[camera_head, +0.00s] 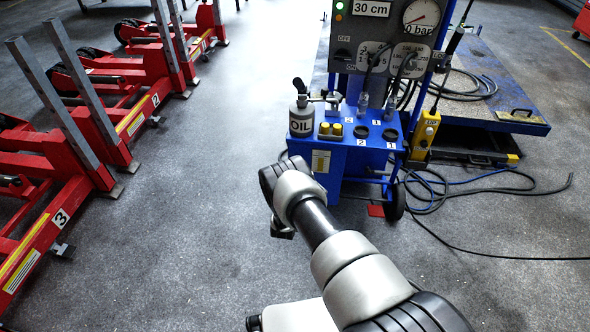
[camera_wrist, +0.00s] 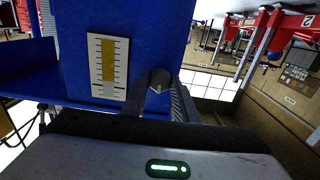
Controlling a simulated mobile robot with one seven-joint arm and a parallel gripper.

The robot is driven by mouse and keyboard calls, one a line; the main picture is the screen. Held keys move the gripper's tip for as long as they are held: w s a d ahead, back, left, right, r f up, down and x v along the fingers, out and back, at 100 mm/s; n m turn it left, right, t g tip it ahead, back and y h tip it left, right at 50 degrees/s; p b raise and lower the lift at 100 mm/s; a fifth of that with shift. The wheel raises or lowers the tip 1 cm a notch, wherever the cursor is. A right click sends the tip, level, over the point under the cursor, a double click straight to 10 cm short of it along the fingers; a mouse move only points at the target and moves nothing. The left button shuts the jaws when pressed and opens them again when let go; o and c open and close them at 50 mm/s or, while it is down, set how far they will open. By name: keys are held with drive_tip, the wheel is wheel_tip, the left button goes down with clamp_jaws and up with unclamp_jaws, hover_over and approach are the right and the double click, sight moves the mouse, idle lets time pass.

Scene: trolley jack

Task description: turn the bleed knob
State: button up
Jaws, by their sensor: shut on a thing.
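The bleed knob (camera_wrist: 160,77) is a small dark grey knob at the lower edge of the blue cart's panel in the wrist view. My gripper (camera_wrist: 160,86) has one finger on each side of it and is shut on it. The blue cart (camera_head: 362,160) stands ahead of my arm in the head view. A level gauge (camera_wrist: 108,66) with a yellow column is on the panel to the left of the knob. In the head view my arm hides the knob and the fingers.
Hoses (camera_head: 440,190) lie on the floor at right. Red jacks (camera_head: 60,200) stand at left, with clear floor between.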

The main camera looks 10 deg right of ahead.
drive_tip(key=shift+f, duration=0.1)
drive_tip(key=o, duration=1.1)
drive_tip(key=shift+c, duration=0.2)
drive_tip(key=p+v, duration=0.4)
drive_tip(key=v, duration=1.3)
drive_tip(key=shift+s, duration=0.25)
